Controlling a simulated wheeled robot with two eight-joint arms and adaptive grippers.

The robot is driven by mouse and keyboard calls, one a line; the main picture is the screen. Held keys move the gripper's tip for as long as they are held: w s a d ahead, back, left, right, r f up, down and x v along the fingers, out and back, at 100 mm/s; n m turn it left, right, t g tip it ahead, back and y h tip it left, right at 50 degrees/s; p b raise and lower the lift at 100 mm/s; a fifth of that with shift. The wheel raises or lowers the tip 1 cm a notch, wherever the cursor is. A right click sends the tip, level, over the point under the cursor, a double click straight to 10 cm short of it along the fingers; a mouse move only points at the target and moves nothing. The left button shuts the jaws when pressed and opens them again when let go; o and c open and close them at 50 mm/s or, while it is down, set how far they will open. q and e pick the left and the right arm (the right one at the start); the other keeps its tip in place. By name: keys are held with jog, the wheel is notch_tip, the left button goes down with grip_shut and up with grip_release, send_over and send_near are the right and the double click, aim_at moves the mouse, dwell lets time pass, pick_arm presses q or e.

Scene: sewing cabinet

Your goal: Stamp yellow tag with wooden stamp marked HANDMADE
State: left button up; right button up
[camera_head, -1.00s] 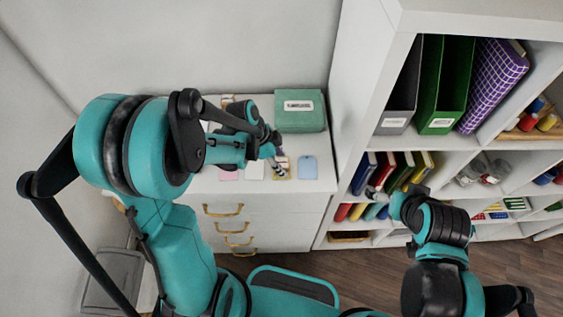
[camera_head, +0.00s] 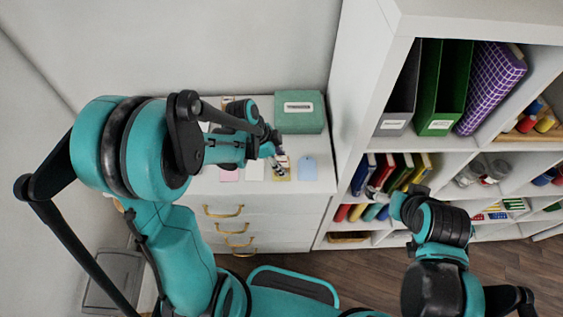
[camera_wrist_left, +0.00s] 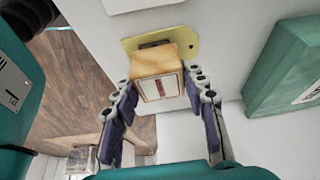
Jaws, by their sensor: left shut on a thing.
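The yellow tag (camera_head: 287,175) lies on the white cabinet top, between a white and a blue tag. My left gripper (camera_head: 279,166) is over it. In the left wrist view, my left gripper (camera_wrist_left: 157,92) is shut on a wooden stamp (camera_wrist_left: 157,83), a light block with a framed label facing the camera; its lettering is too small to read. The stamp covers the middle of the yellow tag (camera_wrist_left: 188,42), which shows around its far end. I cannot tell whether its face touches the tag. My right gripper (camera_head: 377,194) is in front of the shelves, its fingers unclear.
A pink tag (camera_head: 229,175), a white tag (camera_head: 254,172) and a blue tag (camera_head: 309,167) lie in the same row. A green labelled box (camera_head: 299,112) stands behind them. A bookshelf (camera_head: 342,125) rises close to the cabinet's right side.

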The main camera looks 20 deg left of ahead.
pick_arm(q)
jog(key=shift+r+p, duration=2)
jog(key=shift+r, duration=0.85)
